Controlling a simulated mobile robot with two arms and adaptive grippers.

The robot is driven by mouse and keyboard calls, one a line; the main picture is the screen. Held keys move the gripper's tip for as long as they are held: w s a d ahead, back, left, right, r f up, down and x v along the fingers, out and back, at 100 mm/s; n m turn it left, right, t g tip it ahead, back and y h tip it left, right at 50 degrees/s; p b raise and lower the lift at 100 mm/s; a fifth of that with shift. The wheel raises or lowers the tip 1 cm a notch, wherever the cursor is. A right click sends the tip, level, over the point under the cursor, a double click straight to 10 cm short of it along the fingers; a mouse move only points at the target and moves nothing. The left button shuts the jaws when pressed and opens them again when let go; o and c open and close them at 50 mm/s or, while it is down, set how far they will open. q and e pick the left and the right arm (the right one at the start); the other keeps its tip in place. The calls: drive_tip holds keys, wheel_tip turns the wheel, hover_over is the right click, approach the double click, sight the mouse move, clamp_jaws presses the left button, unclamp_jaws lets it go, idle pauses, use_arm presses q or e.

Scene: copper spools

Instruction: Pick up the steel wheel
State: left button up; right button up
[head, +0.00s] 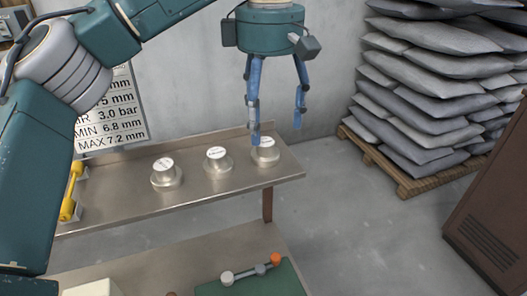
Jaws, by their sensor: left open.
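Three silvery stepped round pieces with white labels on top stand on a metal shelf (120,208): a left one (166,179), a middle one (217,166) and a right one (267,157). The labels are too small to read, so I cannot tell which is the steel wheel. My left gripper (276,131) points down with its blue fingers spread and nothing between them. It appears above the right piece, and one fingertip overlaps that piece's top edge in the head view. I cannot tell whether they touch. My right gripper is not in view.
A wall sign (112,108) hangs behind the shelf. A yellow handled object (69,192) lies at its left end. Below, a green mat (240,289) bears a rod with grey and orange knobs. Grey sacks (425,100) are stacked on a wooden pallet (408,184). A brown cabinet (497,205) stands right.

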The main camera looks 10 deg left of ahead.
sight(266, 142)
use_arm(q)
drive_tip(key=shift+a+f, duration=0.1)
drive_tip(key=shift+f, duration=0.3)
drive_tip(key=shift+a+f, duration=0.1)
drive_tip(key=shift+f, duration=0.15)
wheel_tip(266, 142, down, 4)
drive_tip(key=shift+s+a+f+p, duration=0.1)
drive_tip(key=shift+f+p, duration=0.1)
drive_tip(key=shift+p, duration=0.85)
drive_tip(key=shift+f, duration=0.2)
drive_tip(key=c, duration=1.4)
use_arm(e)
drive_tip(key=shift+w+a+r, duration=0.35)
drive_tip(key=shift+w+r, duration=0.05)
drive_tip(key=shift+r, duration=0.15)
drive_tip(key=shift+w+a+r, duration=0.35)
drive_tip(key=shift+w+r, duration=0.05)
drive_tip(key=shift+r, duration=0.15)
